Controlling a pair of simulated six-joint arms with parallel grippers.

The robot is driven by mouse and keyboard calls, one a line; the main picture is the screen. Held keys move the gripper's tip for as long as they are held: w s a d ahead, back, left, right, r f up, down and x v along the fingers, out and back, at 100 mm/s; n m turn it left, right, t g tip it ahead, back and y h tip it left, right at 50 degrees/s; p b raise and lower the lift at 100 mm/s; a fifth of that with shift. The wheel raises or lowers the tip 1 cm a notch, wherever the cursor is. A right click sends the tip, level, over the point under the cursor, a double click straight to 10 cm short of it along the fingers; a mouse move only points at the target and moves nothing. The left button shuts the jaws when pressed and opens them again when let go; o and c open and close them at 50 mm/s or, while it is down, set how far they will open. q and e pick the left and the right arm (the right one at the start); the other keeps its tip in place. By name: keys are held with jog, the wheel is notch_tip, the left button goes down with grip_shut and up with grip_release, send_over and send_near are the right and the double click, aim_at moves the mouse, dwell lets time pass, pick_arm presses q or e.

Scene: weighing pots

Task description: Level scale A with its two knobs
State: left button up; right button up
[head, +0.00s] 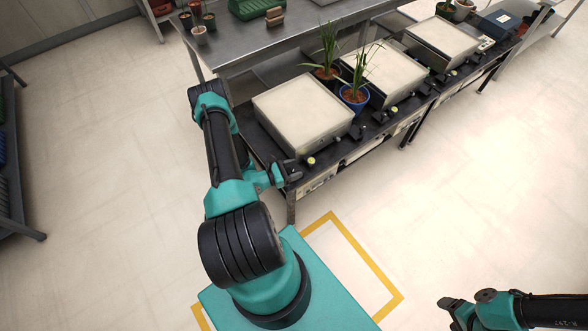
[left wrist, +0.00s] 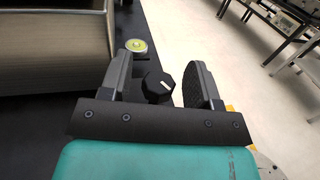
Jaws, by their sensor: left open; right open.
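The nearest scale (head: 300,112), a box with a pale top, stands at the left end of the dark bench; I cannot read a label showing it is scale A. A round yellow-green bubble level (head: 311,161) is at its front edge and also shows in the left wrist view (left wrist: 137,46). My left gripper (head: 291,173) is open at the bench's front left corner. In the left wrist view a black knob (left wrist: 158,84) with a white mark sits between the open fingers (left wrist: 160,82). The bubble's position is too small to read. My right gripper (head: 447,303) is open, away from the bench.
Two more scales (head: 386,75) (head: 442,40) stand further along the bench. A plant in a blue pot (head: 354,97) and one in a dark pot (head: 322,74) stand beside the nearest scale. A metal table (head: 240,47) is behind. The floor in front is clear.

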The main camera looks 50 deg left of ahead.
pick_arm(q)
jog(key=c, duration=0.9)
jog(key=shift+m+g+h, duration=0.3)
jog(key=shift+m+h, duration=0.2)
jog(key=shift+h, duration=0.3)
jog(key=m+g+h, duration=0.2)
jog(key=m+h, duration=0.1)
jog(key=h, duration=0.1)
jog(key=shift+g+h, duration=0.3)
jog(key=shift+m+g+h, duration=2.2)
jog(key=shift+m+g, duration=0.3)
jog(key=shift+g, duration=0.3)
jog(key=o, duration=0.9)
